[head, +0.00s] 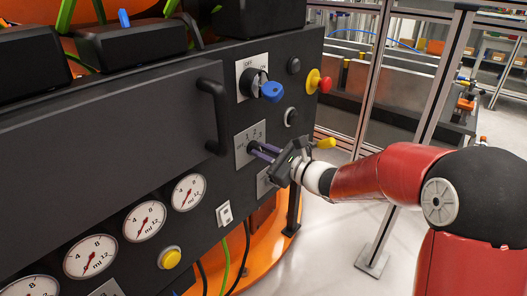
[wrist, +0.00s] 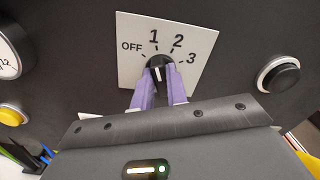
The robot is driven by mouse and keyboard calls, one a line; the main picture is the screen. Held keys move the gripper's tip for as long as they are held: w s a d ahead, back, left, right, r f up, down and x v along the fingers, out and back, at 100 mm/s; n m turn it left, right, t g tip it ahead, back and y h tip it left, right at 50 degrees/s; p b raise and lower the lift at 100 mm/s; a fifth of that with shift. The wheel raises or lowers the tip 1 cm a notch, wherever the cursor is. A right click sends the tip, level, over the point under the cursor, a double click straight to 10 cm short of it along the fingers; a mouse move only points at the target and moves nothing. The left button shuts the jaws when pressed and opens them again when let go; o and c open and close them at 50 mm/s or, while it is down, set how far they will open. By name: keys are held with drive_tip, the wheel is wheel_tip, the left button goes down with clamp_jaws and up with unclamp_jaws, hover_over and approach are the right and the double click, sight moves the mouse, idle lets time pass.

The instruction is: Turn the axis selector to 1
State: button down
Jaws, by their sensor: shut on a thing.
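The axis selector is a black knob (wrist: 160,66) on a white plate (wrist: 197,70) marked OFF, 1, 2 and 3, set in the dark panel front. My gripper (wrist: 159,84) has its two purple fingers on either side of the knob and is shut on it. A white mark shows on the knob between the fingers; it points roughly up toward the 1 and 2 side, but I cannot tell exactly which number. In the head view my gripper (head: 256,150) reaches the selector plate (head: 241,155) from the right, and the fingers partly hide the knob.
Above the selector are a switch with a blue key-like handle (head: 271,91) and a red stop button (head: 324,85) on yellow. A black door handle (head: 213,116) stands out at its left. A black button (wrist: 279,76) is right of the plate. Gauges (head: 145,221) are lower left.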

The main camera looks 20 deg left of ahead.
drive_tip(key=shift+m, duration=0.3)
drive_tip(key=c, duration=1.4)
unclamp_jaws()
drive_tip(key=v, duration=0.8)
drive_tip(key=shift+b, duration=0.3)
drive_tip(key=shift+a, duration=0.1)
